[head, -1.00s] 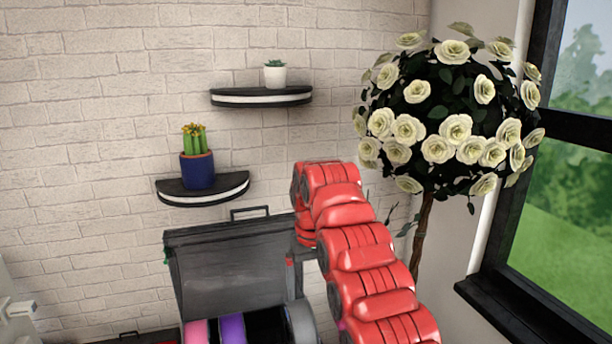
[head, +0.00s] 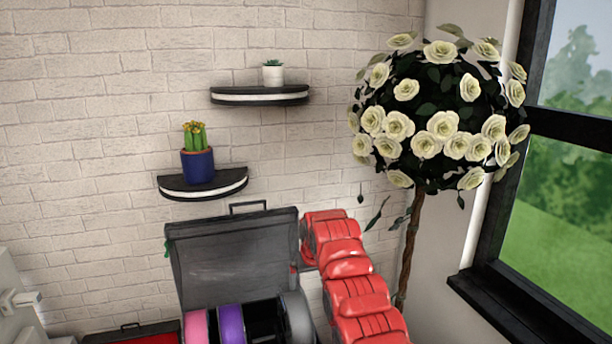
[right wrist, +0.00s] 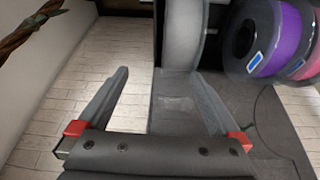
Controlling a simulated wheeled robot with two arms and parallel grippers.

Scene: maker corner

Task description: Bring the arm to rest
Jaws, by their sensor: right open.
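My right arm (head: 350,285), with red segments, reaches up from the bottom of the head view beside the grey box. Its gripper is mostly hidden there. In the right wrist view my right gripper (right wrist: 160,76) is open, with its two grey fingers spread and nothing held between them. A grey spool (right wrist: 182,40) is just beyond the fingertips; I cannot tell how large the gap is. My left gripper is not in view.
An open grey box (head: 235,262) holds pink (head: 196,328), purple (head: 231,325) and grey spools. A rose tree (head: 410,235) stands at right near the window. Wall shelves hold a cactus (head: 197,165) and small plant (head: 273,73).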

